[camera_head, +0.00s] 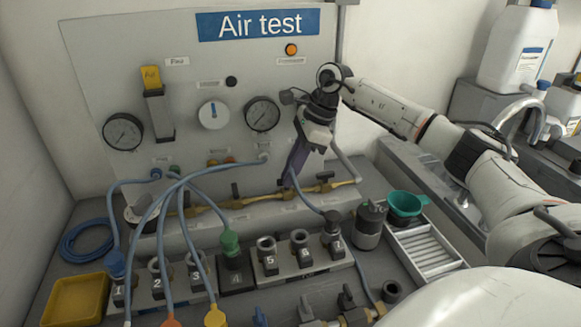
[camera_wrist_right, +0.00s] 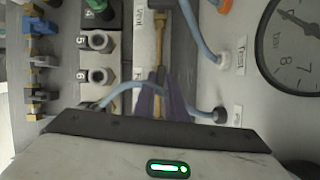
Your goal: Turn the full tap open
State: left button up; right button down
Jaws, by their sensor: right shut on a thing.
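A brass pipe with small taps (camera_head: 208,211) runs along the ledge below the "Air test" panel. It also shows in the wrist view (camera_wrist_right: 161,42), beside a label reading "Vent" (camera_wrist_right: 138,20). My right gripper (camera_head: 288,182) reaches down to the right part of this pipe, its purple fingers shut on a tap handle. In the wrist view the fingers (camera_wrist_right: 162,88) close over the pipe and hide the handle, so its angle cannot be told. A second label beside the fingers is too small to read. My left gripper is not in view.
Gauges (camera_head: 262,114) and a white dial (camera_head: 213,115) sit on the panel. Blue hoses (camera_head: 143,245) arch to numbered sockets in front; one passes close to my right fingers.

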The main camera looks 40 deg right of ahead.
jog(key=shift+w+r+n, duration=0.1)
jog(key=shift+n, duration=0.4)
jog(key=c, duration=1.8)
grip_release()
jog(key=shift+g, duration=0.3)
jog(key=v, duration=1)
jog(key=shift+d, duration=0.2)
